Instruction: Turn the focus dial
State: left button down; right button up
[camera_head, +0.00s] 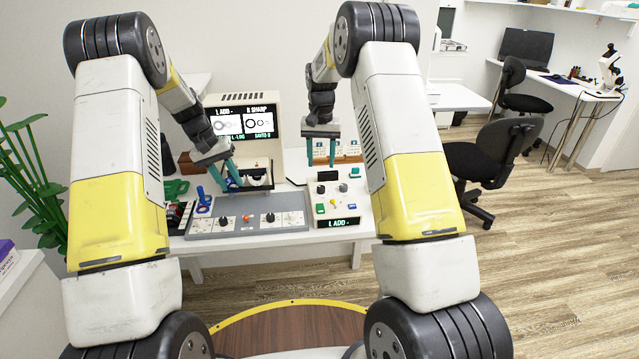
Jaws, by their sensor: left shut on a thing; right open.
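A grey control panel (290,216) lies on the white table. I cannot read which is the focus dial. My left gripper (234,182) reaches down at the panel's back edge, in front of the screen unit (286,108). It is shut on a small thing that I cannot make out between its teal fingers. My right gripper (321,163) is open, fingers pointing down, above the back of a small button box (343,200).
The screen unit shows "L ADD -" and "R SHARP". A plant (35,180) is at the left. Black chairs (490,160) and a desk stand right. Floor between is clear.

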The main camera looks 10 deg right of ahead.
aim_at(321, 187)
notch_tip(321, 187, down, 10)
jog(key=shift+r, duration=0.25)
jog(key=shift+c, duration=0.5)
grip_shut()
